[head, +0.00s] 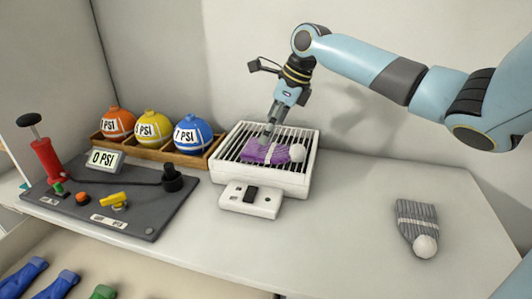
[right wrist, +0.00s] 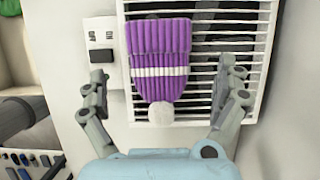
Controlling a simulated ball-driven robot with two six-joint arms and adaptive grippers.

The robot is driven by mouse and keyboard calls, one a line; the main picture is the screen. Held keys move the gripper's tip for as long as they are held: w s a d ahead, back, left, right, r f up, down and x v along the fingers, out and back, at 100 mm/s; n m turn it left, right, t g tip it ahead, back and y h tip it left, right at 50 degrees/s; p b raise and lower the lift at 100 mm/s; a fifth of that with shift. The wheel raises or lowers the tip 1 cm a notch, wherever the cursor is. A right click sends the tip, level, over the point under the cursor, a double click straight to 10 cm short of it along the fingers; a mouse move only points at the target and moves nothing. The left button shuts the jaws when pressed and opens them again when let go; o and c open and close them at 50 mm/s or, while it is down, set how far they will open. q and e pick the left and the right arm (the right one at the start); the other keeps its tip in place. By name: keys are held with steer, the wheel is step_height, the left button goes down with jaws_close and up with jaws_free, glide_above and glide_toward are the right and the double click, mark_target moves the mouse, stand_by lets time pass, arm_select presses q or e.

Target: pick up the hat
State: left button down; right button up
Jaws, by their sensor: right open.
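A purple knit hat (head: 266,152) with a white stripe and white pom-pom lies on the slatted top of a white box (head: 301,184). In the right wrist view the purple hat (right wrist: 160,48) lies between the spread fingers of my right gripper (right wrist: 165,80), pom-pom towards the palm. In the head view my right gripper (head: 267,134) is at the hat's far side, pointing down, open and holding nothing. Whether a fingertip touches the hat I cannot tell. A second hat, grey with a white pom-pom (head: 417,222), lies on the table at the right. My left gripper is not in view.
A wooden tray (head: 152,153) with orange, yellow and blue PSI-marked balls stands left of the box. A dark control board (head: 105,207) with a red pump (head: 46,160) is at far left. The wall is close behind. The white table (head: 350,230) is clear between box and grey hat.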

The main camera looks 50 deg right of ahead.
mark_target(260, 146)
steer(key=b+x, duration=0.1)
steer(key=x, duration=0.5)
steer(key=shift+w+a+f+b, duration=0.1)
steer(key=shift+w+a+b, duration=0.1)
steer(key=shift+b, duration=0.15)
steer(key=shift+f, duration=0.1)
steer(key=c, duration=1.1)
